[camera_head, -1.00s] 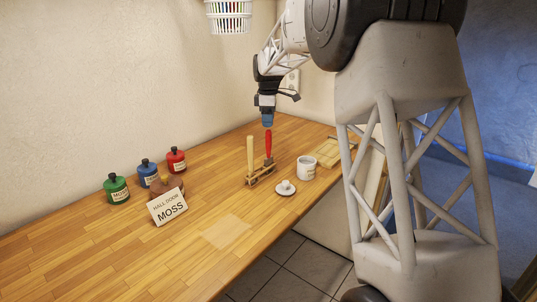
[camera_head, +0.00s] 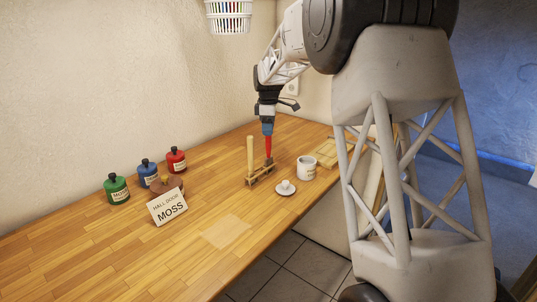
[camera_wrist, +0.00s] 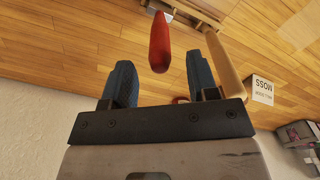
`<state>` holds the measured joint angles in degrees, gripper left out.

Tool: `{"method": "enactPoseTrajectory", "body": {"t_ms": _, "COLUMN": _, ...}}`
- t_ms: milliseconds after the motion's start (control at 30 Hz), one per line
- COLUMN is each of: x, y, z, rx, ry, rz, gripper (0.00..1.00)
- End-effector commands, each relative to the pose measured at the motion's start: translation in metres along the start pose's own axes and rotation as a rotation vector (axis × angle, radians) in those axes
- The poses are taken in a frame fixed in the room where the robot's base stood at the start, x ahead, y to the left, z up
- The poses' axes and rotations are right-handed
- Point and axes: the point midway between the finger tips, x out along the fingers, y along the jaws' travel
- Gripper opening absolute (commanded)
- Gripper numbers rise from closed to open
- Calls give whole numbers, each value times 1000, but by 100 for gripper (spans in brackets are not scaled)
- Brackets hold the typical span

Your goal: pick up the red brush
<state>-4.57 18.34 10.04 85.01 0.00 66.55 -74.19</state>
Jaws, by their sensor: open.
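The red brush (camera_head: 268,146) stands upright in a small wooden rack (camera_head: 261,174) on the wooden counter, beside a plain wooden-handled brush (camera_head: 250,155). My gripper (camera_head: 267,129) is right above the red brush, pointing down, with its blue fingertips around or just over the top of the handle. In the wrist view the red handle (camera_wrist: 160,42) shows between the two open blue fingers (camera_wrist: 160,80). The wooden handle (camera_wrist: 222,62) is close beside the finger on the right.
A white mug (camera_head: 306,168) and a white lidded dish (camera_head: 286,188) stand right of the rack. Green (camera_head: 116,190), blue (camera_head: 148,173) and red (camera_head: 176,160) bottles stand at left behind a "HALL DOOR MOSS" card (camera_head: 167,207). The front counter is clear.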

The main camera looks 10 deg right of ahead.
Motion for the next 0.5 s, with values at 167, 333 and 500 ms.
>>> {"method": "enactPoseTrajectory", "body": {"t_ms": 167, "x": 20, "y": -1, "z": 0, "rx": 0, "ry": -1, "rz": -3, "gripper": 54}}
{"method": "enactPoseTrajectory", "body": {"t_ms": 333, "x": 38, "y": 0, "z": 0, "rx": 0, "ry": -1, "rz": -2, "gripper": 54}}
{"method": "enactPoseTrajectory", "body": {"t_ms": 500, "x": 45, "y": 0, "z": 0, "rx": 0, "ry": 0, "rz": -1, "gripper": 54}}
